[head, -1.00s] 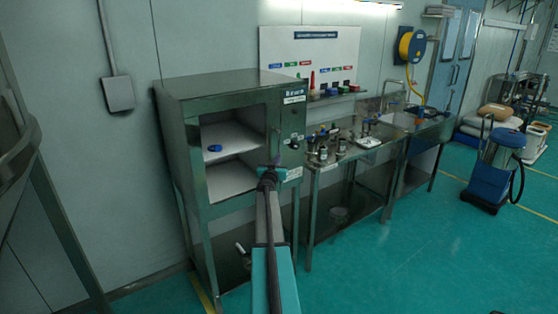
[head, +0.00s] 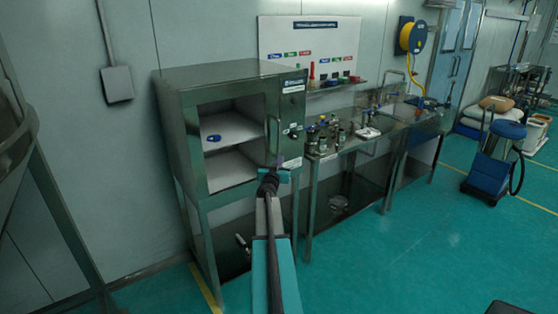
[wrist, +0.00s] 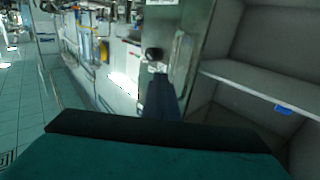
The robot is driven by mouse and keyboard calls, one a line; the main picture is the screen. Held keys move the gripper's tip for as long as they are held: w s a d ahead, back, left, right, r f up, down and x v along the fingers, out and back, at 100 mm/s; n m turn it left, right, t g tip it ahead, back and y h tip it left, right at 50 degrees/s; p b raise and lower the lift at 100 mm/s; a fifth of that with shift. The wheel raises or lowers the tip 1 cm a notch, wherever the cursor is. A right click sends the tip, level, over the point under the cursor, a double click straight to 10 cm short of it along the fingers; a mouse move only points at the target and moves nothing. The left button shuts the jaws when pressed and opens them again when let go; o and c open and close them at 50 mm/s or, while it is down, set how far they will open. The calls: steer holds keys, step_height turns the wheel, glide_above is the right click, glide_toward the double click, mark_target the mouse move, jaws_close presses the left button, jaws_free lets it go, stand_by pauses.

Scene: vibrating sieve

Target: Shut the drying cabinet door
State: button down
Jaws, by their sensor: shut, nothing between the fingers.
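The steel drying cabinet (head: 225,75) stands against the wall on a leg frame, left of centre in the head view. Its door (head: 192,150) has a dark frame around a large window area, with a curved upright handle (head: 278,136) on the right. The door looks close to flush with the front; I cannot tell whether it is fully shut. My gripper (head: 270,178) is shut and empty, in front of the door's lower right part, below the handle; contact is unclear. In the wrist view my gripper's dark finger (wrist: 160,97) points towards the handle side.
Inside the cabinet is a pale shelf (head: 232,130) with a small blue item (head: 213,138). A control panel (head: 292,130) is right of the door. A steel bench (head: 350,150) with several jars adjoins on the right. The green floor (head: 400,250) ahead right is clear.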

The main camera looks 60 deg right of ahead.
steer(key=shift+s+v, duration=0.15)
steer(key=shift+v, duration=0.65)
steer(key=shift+s+v, duration=0.2)
steer(key=shift+v, duration=0.6)
steer(key=shift+d, duration=0.15)
